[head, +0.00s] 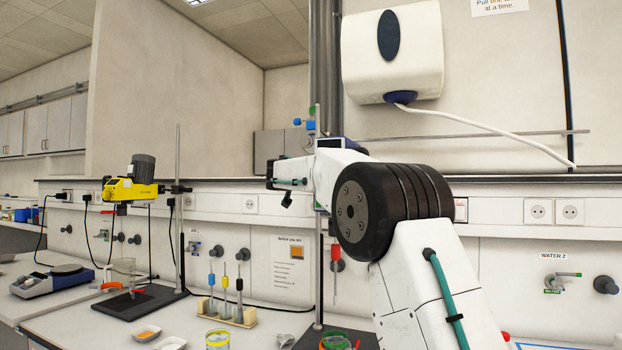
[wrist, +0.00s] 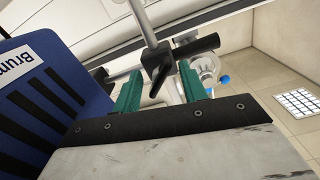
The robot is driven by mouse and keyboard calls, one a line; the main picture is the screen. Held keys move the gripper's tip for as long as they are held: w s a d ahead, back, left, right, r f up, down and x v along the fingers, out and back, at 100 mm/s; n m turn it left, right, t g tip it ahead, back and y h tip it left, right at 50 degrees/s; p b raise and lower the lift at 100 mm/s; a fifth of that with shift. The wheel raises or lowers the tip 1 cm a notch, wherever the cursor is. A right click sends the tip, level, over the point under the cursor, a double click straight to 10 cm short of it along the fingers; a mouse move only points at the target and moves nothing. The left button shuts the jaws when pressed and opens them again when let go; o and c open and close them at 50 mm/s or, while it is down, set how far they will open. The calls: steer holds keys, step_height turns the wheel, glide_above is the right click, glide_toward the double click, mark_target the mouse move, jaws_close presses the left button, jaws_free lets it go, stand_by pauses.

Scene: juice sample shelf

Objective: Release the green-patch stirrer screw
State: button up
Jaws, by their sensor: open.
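In the wrist view, a black screw handle (wrist: 160,68) on the metal stand rod lies between the two teal fingers of my gripper (wrist: 160,88). The fingers are open, with a gap visible around the handle. I see no green patch on it from here. In the head view my gripper (head: 278,173) is at the end of my raised arm, beside the stand. My arm hides most of the stirrer and its clamp. A red stirring shaft (head: 335,262) hangs below.
A yellow stirrer (head: 131,187) hangs on another stand at the left. On the bench are a rack of colour-marked tools (head: 228,315), a yellow-rimmed jar (head: 217,340) and small dishes (head: 146,333).

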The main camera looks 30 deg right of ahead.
jaws_close()
steer(key=shift+n, duration=4.5)
